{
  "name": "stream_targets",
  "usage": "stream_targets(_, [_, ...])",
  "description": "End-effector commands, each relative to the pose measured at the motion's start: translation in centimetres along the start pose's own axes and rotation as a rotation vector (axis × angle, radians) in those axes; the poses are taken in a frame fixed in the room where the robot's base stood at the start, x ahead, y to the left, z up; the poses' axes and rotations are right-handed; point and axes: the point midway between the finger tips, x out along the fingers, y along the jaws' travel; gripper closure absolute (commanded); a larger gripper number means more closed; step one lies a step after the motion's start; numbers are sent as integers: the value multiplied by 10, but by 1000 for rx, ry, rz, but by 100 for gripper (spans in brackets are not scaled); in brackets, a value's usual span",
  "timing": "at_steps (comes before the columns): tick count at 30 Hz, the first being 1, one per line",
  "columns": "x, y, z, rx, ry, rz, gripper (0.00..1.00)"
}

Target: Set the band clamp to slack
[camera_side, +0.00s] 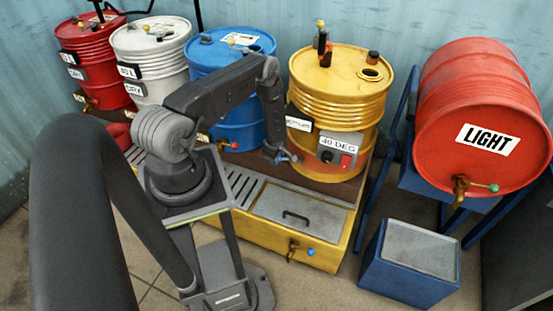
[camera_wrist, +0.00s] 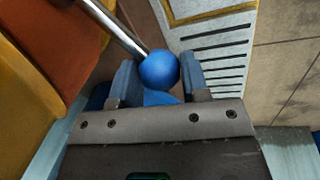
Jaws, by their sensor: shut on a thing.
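A blue ball knob (camera_wrist: 159,70) on a metal rod (camera_wrist: 115,27) shows in the wrist view, between the two blue fingertips of my gripper (camera_wrist: 160,82). My gripper is shut on this knob. The rod runs up and left, beside the orange band (camera_wrist: 65,45) around the yellow drum (camera_wrist: 22,90). It looks like the band clamp's lever, but the clamp itself is hidden. In the side view my gripper (camera_side: 286,158) is low at the left side of the yellow drum (camera_side: 335,105); the knob is too small there to make out clearly.
A heater control box (camera_side: 340,155) marked 40 DEG is on the yellow drum. A blue drum (camera_side: 228,80) stands close left. The yellow sump tray (camera_side: 270,238) with slotted grating lies below. A red LIGHT drum (camera_side: 470,95) lies on a blue rack at right, near a blue box (camera_side: 410,270).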

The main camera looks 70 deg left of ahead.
Motion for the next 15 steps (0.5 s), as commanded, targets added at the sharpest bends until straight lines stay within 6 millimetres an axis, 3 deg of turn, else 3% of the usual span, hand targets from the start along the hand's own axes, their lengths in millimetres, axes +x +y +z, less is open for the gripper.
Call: stream_targets(15, [-37, 15, 25, 11, -6, 11, 100])
